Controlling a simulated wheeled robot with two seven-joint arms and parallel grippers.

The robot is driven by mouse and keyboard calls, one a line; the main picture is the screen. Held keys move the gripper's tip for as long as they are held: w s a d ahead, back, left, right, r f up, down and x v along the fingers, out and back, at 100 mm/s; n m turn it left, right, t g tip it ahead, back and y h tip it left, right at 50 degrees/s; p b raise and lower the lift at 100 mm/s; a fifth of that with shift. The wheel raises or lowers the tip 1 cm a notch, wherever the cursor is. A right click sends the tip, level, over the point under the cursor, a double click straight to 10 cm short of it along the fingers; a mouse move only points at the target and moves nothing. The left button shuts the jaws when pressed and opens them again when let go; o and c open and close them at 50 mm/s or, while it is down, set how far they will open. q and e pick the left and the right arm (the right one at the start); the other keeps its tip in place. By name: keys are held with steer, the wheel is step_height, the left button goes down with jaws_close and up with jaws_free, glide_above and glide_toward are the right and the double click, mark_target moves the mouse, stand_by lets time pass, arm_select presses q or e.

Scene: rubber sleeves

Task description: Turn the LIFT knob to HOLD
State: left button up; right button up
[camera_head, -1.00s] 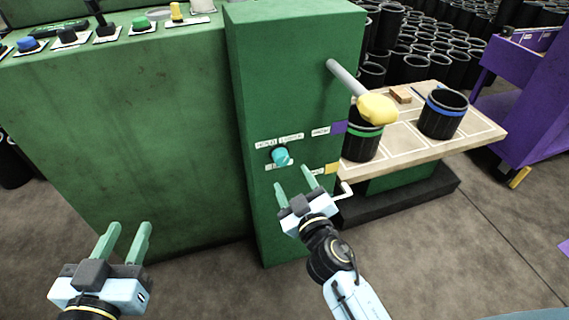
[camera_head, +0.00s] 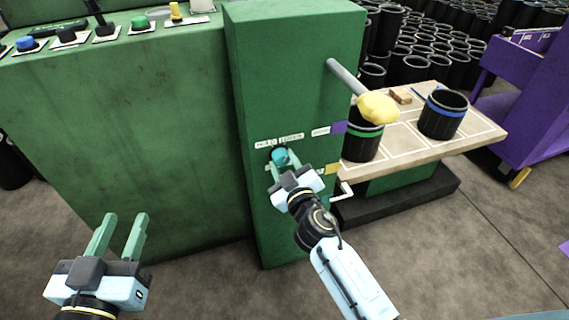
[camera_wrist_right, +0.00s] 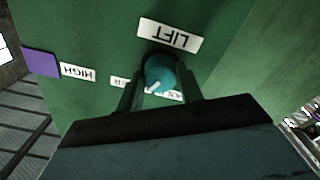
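The teal LIFT knob (camera_head: 279,155) sits on the green cabinet's front face. In the right wrist view the knob (camera_wrist_right: 160,73) has a white pointer mark aimed down-left, between two partly hidden labels. The LIFT label (camera_wrist_right: 170,35) is upside down there. In the head view the HOLD label (camera_head: 265,143) is above the knob's left and the LOWER label (camera_head: 291,137) above its right. My right gripper (camera_head: 281,161) has its fingers on either side of the knob; contact is not clear. My left gripper (camera_head: 121,235) is open and empty, low at the left.
A purple square and HIGH label (camera_head: 320,131) are right of the knob, a yellow square (camera_head: 332,169) below. A yellow-headed lever (camera_head: 378,108) juts over a tray (camera_head: 405,150) with two black sleeves.

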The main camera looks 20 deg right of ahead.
steer(key=c, duration=0.4)
steer(key=shift+n, duration=0.4)
steer(key=n, duration=0.4)
steer(key=shift+n, duration=0.3)
steer(key=n, duration=0.3)
steer(key=shift+n, duration=1.2)
arm_select(q)
steer(key=shift+a+f+g, duration=0.2)
steer(key=shift+f+g, duration=0.3)
steer(key=shift+f, duration=0.15)
arm_select(e)
steer(key=shift+n, duration=0.5)
arm_select(q)
steer(key=shift+f, duration=0.15)
